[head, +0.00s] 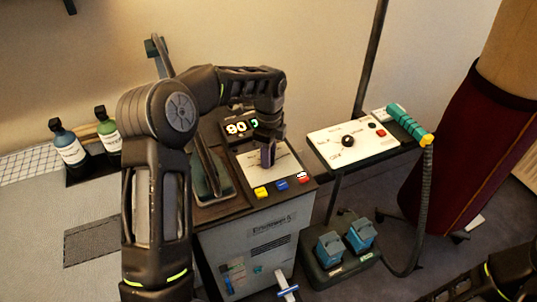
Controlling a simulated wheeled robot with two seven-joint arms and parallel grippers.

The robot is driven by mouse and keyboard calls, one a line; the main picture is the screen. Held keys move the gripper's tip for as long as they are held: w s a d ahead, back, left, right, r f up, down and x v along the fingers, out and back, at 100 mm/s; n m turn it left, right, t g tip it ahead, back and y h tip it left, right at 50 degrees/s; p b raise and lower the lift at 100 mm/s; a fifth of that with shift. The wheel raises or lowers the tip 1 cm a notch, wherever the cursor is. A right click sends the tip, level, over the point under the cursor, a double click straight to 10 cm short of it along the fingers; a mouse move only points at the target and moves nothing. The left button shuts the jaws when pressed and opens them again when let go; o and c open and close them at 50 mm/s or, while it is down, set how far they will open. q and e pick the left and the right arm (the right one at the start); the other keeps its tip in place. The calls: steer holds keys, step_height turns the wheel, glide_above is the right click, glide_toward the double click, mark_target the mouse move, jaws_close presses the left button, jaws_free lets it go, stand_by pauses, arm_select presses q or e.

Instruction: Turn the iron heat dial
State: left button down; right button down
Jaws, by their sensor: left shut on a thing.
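My left gripper (268,155) points down at the white control panel (285,178) of a grey cabinet and is shut on the dial there. The dial is mostly hidden by the fingers, so its pointer cannot be read. A digital display (238,127) behind the gripper shows 90 and part of another glowing readout. Yellow, blue and red buttons (282,185) line the panel's front edge. My right arm enters at the lower right; its fingertips cannot be made out.
A second white panel (350,155) with a black knob (348,141) and a teal-handled tool (408,124) stands to the right. A blue double pedal (345,243) is on the floor. Two bottles (67,143) stand at the left. A maroon dress form (460,160) is at the right.

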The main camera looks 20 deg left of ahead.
arm_select(q)
steer(key=c, duration=1.1)
jaws_free()
steer(key=shift+r, duration=0.1)
step_height(320, 180, up, 8)
steer(key=shift+w+f+b, duration=0.1)
steer(key=shift+f+b, duration=0.05)
steer(key=shift+b, duration=0.35)
